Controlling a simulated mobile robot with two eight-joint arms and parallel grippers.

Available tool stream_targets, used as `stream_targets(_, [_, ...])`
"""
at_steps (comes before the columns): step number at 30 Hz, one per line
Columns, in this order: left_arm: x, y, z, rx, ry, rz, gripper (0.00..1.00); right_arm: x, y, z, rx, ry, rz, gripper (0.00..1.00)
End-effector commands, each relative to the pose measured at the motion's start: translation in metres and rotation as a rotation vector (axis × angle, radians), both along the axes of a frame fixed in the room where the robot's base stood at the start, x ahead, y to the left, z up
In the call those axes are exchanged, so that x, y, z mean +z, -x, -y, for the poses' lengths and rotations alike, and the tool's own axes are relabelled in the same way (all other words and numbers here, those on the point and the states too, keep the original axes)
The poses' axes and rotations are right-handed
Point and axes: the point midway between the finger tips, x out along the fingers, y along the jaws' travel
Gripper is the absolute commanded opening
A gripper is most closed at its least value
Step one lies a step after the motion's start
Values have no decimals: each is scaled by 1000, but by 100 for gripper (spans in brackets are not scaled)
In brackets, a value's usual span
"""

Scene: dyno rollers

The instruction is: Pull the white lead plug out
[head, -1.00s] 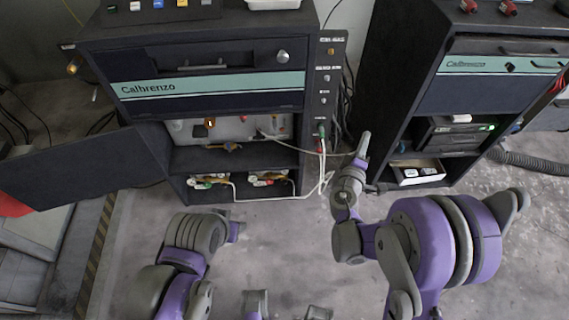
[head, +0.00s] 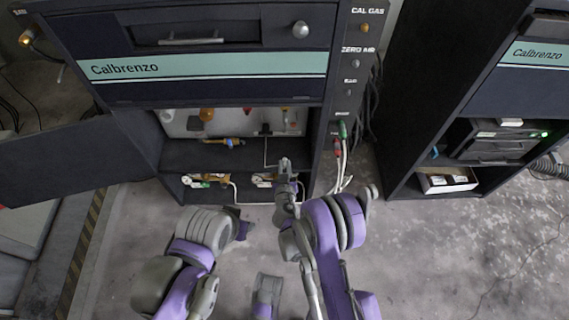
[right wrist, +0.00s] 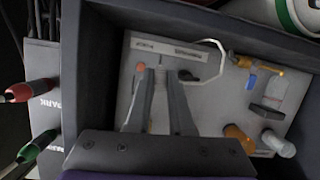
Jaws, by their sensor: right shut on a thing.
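My right gripper (head: 285,165) is at the open lower bay of the left cabinet. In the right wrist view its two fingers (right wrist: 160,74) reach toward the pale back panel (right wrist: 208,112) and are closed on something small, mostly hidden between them. A black plug end (right wrist: 188,75) shows beside the right fingertip, with a white lead (right wrist: 213,41) curving away from it. In the head view a dark fitting (head: 265,129) sits on the panel, with a thin white line below it running toward the gripper. Whether the plug is still seated cannot be seen.
A red plug (right wrist: 28,90) and a green plug (right wrist: 38,148) stick out of the cabinet's side strip, with leads hanging down. Orange and brass fittings (right wrist: 258,65) crowd the panel's right. The open door (head: 70,165) stands left. The floor at right is clear.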

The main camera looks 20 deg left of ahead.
Motion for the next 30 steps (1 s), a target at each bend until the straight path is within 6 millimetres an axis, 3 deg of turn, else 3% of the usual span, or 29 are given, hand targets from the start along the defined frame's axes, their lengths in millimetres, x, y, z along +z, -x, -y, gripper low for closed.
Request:
stream_targets(5, [-4,0,0,0,0,-1,50,-7,-4,-5,2,-10,-4,0])
stream_targets(27, [-35,-3,0,0,0,-12,50,-36,-67,-22,1,-7,-2,0])
stream_targets(30, [-38,-3,0,0,0,-13,50,-43,-66,-22,2,-7,-3,0])
